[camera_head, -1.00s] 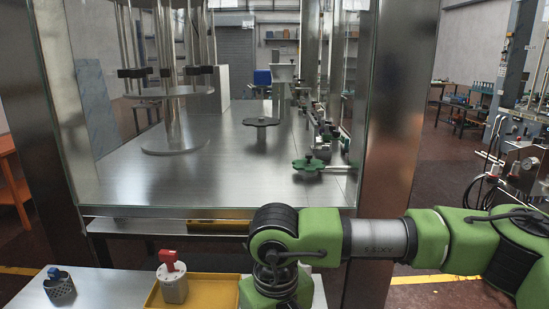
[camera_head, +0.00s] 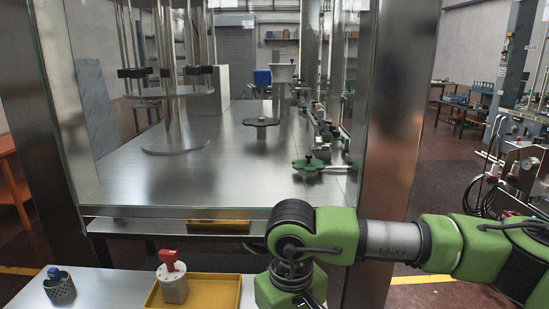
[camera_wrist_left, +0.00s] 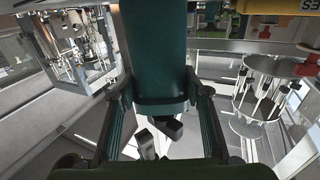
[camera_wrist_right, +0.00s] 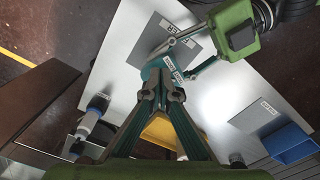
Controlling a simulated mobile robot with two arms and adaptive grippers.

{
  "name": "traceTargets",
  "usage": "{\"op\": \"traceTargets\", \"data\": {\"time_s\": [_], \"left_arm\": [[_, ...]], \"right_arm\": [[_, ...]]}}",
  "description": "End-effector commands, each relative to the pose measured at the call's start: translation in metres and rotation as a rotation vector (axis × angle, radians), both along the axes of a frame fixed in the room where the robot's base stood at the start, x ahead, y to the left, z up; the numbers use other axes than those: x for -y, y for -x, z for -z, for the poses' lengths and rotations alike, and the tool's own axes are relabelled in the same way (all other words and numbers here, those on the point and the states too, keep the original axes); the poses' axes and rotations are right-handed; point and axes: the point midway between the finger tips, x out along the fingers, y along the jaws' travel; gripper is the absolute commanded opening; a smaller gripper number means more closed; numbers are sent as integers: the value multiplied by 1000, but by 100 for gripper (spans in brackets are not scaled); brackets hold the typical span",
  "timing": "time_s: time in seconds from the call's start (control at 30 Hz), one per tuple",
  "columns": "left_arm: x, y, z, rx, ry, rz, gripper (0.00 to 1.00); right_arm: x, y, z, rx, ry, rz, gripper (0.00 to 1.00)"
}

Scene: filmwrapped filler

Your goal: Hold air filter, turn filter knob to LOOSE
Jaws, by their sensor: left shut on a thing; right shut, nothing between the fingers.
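My left gripper (camera_wrist_left: 160,97) has its fingers on both sides of a dark green block (camera_wrist_left: 155,50) in the left wrist view. Whether this block is the air filter I cannot tell. My right gripper (camera_wrist_right: 164,92) is shut and empty. Just beyond its fingertips, in the right wrist view, is a teal part with two small white labels (camera_wrist_right: 173,69) and thin silver rods. The lettering is too small to read with certainty, and no knob is clearly distinguishable there. Neither gripper's fingertips show in the head view.
A yellow tray (camera_head: 229,296) holds a pale canister with a red top (camera_head: 172,285). A perforated grey cup (camera_head: 62,292) stands to its left on the bench. A blue bin (camera_wrist_right: 290,143) and grey mat (camera_wrist_right: 180,30) lie on the white surface. A glazed metal enclosure stands behind.

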Motion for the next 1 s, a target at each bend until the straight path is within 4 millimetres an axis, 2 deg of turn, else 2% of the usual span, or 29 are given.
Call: {"op": "traceTargets", "data": {"time_s": [0.4,1.0], "left_arm": [[0,-1,-3,6,3,-2,16],[0,-1,-3,6,3,-2,16]], "right_arm": [[5,-6,0,0,-1,1,0],[12,-2,-1,0,0,1,0]]}}
